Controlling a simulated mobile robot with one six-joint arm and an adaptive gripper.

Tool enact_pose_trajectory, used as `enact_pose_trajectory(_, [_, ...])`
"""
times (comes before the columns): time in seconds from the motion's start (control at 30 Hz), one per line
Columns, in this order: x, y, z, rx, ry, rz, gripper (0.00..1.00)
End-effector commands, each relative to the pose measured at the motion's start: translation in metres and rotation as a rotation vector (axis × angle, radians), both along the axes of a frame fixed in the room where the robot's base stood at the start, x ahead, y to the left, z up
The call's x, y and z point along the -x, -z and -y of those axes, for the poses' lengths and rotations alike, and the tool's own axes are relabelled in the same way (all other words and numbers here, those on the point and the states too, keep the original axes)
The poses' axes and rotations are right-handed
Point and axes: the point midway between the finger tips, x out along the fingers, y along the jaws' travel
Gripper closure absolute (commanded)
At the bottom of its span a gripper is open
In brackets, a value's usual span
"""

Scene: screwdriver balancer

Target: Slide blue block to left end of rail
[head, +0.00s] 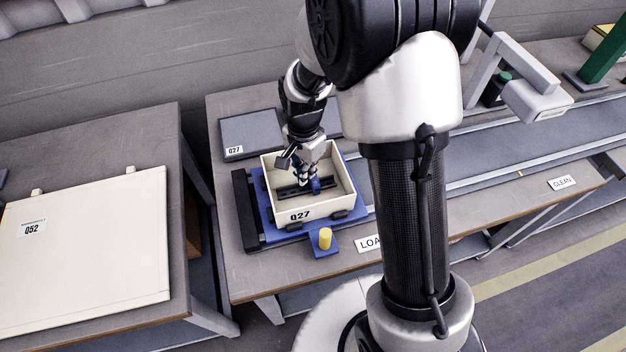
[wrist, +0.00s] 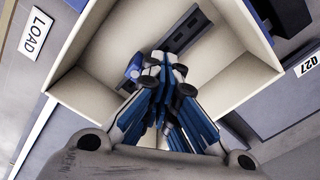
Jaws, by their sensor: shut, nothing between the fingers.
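A dark rail (head: 288,190) lies across the floor of a cream bin (head: 344,171) marked Q27. It also shows in the wrist view (wrist: 188,30), running from upper right to lower left. The blue block (head: 317,186) sits on the right part of the rail in the head view. In the wrist view the blue block (wrist: 133,70) shows just left of my fingertips. My gripper (head: 304,183) is shut and empty, down inside the bin at the rail, just left of the block in the head view. In the wrist view my gripper (wrist: 164,68) hides part of the rail; contact is unclear.
The bin walls stand close around my gripper. The bin rests on a blue fixture (head: 262,213) with a yellow knob (head: 325,238) at the front. A grey Q27 lid (head: 249,134) lies behind left. A conveyor (head: 500,150) runs off to the right.

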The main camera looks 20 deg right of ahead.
Motion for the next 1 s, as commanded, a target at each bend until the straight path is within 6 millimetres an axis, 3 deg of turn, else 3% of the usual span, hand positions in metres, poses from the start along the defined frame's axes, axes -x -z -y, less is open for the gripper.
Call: enact_pose_trajectory(1.0, [0.0,0.0,-0.016,0.0,0.0,-0.001,1.0])
